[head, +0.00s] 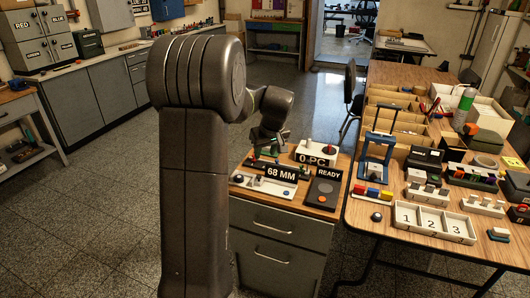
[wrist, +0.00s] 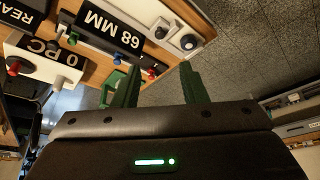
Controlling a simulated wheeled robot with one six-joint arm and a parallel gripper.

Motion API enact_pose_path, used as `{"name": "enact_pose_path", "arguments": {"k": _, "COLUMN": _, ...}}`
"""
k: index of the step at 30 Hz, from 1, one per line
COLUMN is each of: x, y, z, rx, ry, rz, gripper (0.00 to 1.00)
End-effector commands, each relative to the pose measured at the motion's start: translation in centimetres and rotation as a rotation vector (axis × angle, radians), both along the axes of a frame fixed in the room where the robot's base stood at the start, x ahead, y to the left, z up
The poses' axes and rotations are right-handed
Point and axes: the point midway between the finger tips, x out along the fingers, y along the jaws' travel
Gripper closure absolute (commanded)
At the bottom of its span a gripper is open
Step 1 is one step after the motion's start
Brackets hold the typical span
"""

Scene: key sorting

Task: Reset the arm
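My gripper (wrist: 159,68) shows its two green fingers apart, with nothing held between them. In the head view my gripper (head: 268,142) hangs above the left back part of a small wooden-topped drawer cabinet (head: 279,222), partly hidden by my own arm. On this cabinet stand a "68 MM" sign (head: 280,172), a "0 PC" box (head: 316,158) with a red and a white knob, and a dark "READY" plate (head: 324,188). The "68 MM" sign (wrist: 112,30) and the "0 PC" box (wrist: 45,60) appear upside down in the wrist view.
A white tray (head: 264,187) with small parts lies at the cabinet's front left. To the right, a wooden table (head: 375,236) holds a numbered tray (head: 434,221), a blue frame (head: 376,155) and cardboard bins (head: 398,96). Grey floor is open behind the cabinet.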

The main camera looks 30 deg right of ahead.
Motion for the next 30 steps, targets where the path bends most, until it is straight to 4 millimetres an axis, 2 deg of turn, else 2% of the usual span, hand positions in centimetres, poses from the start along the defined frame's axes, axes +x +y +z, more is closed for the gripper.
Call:
{"name": "enact_pose_path", "arguments": {"k": 5, "x": 0.2, "y": 0.0, "z": -0.6, "rx": 0.001, "ry": 0.001, "rz": 0.000, "gripper": 0.61}}
{"name": "enact_pose_path", "arguments": {"k": 8, "x": 0.7, "y": 0.0, "z": -1.7, "rx": 0.001, "ry": 0.002, "rz": 0.000, "gripper": 0.61}}
{"name": "enact_pose_path", "arguments": {"k": 24, "x": 4.6, "y": -0.3, "z": -11.3, "rx": 0.001, "ry": 0.002, "rz": 0.000, "gripper": 0.61}}
{"name": "enact_pose_path", "arguments": {"k": 28, "x": 5.3, "y": -0.4, "z": -12.9, "rx": 0.001, "ry": 0.001, "rz": 0.000, "gripper": 0.61}}
{"name": "enact_pose_path", "arguments": {"k": 30, "x": 5.8, "y": 0.1, "z": -12.6, "rx": 0.000, "ry": 0.000, "rz": 0.002, "gripper": 0.61}}
